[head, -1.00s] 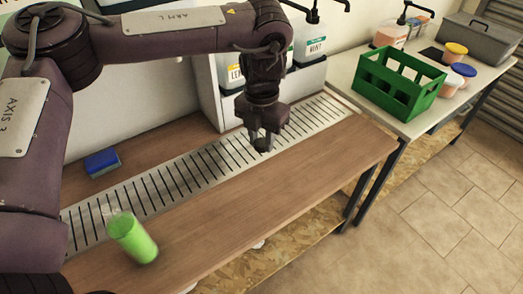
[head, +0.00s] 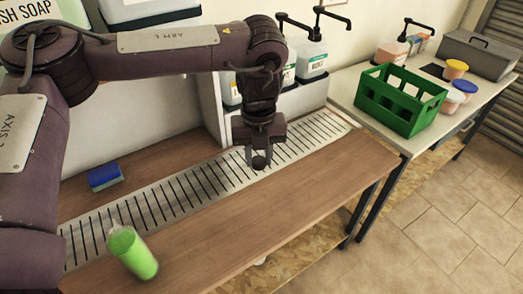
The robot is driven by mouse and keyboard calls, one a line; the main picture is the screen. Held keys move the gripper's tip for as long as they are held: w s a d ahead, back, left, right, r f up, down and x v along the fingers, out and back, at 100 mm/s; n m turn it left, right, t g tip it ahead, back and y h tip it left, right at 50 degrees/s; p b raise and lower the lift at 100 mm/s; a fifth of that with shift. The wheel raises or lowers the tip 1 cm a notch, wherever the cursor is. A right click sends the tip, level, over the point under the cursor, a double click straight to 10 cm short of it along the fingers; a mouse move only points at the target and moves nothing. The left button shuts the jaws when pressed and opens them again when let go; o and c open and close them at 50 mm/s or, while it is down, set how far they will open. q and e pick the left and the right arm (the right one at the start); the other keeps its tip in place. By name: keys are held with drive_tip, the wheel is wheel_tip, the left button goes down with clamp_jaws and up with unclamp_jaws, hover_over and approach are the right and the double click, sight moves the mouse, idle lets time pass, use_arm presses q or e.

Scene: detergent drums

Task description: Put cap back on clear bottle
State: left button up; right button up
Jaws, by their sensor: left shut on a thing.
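My left gripper (head: 259,158) points down above the grate, well to the right of and behind the bottle. It is shut on a small dark round thing (head: 259,163), which looks like the cap; the fingers partly hide it. My right gripper is not in view.
A blue sponge (head: 105,177) lies on the counter behind the grate (head: 180,197). Pump containers (head: 312,62) stand behind my left arm. A green crate (head: 402,110), small tubs (head: 456,69) and a grey box (head: 479,54) are on the right table. The counter's front right is clear.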

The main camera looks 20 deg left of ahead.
use_arm(q)
drive_tip(key=n, duration=0.5)
drive_tip(key=shift+s+a+f, duration=0.25)
drive_tip(key=shift+s+a, duration=0.05)
drive_tip(key=shift+s, duration=0.1)
drive_tip(key=n, duration=0.3)
drive_tip(key=shift+s+a+f, duration=0.1)
drive_tip(key=shift+s+f, duration=0.05)
drive_tip(key=s+n, duration=0.1)
drive_tip(key=n, duration=0.6)
drive_tip(key=s+a+f+n, duration=0.1)
drive_tip(key=n, duration=0.7)
drive_tip(key=s+a+n, duration=0.1)
drive_tip(key=n, duration=0.7)
drive_tip(key=shift+s+a+f, duration=0.1)
drive_tip(key=shift+f, duration=0.25)
